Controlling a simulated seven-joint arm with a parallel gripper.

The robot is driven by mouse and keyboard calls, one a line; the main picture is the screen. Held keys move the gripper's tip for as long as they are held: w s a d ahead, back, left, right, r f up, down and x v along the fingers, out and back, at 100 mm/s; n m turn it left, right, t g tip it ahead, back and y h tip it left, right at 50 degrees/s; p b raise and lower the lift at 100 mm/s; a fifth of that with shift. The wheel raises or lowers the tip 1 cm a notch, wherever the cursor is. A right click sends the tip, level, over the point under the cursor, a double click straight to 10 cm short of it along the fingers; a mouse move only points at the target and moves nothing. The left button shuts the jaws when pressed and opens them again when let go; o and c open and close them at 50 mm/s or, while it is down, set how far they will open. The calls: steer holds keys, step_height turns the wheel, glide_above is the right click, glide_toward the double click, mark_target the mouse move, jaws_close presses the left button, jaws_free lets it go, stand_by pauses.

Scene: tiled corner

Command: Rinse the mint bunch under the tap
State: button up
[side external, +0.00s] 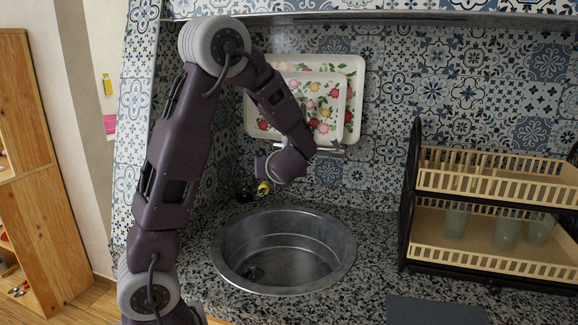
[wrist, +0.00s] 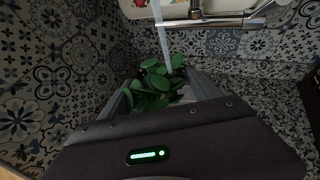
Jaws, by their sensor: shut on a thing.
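The mint bunch (wrist: 155,88), a cluster of dark green leaves, shows in the wrist view between the two grey fingers of my gripper (wrist: 165,92). My gripper is shut on it. The chrome tap (wrist: 215,21) crosses the top of the wrist view. A pale stream of water (wrist: 164,48) drops from it and meets the leaves at their far edge. In the side view the tap (side external: 332,151) is partly hidden by my wrist on the back wall. The mint and my fingers cannot be made out there.
A round steel sink (side external: 284,280) is set in the speckled counter, below and in front of my wrist. Floral trays (side external: 352,75) lean on the tiled wall. A two-tier dish rack (side external: 490,265) with glasses (side external: 506,232) stands right. A small yellow item (side external: 263,188) lies behind the sink.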

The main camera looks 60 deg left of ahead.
steer(key=s+d+r, duration=0.2)
steer(key=s+d, duration=0.1)
steer(key=s, duration=0.3)
steer(key=shift+d+r, duration=0.2)
steer(key=shift+d, duration=0.15)
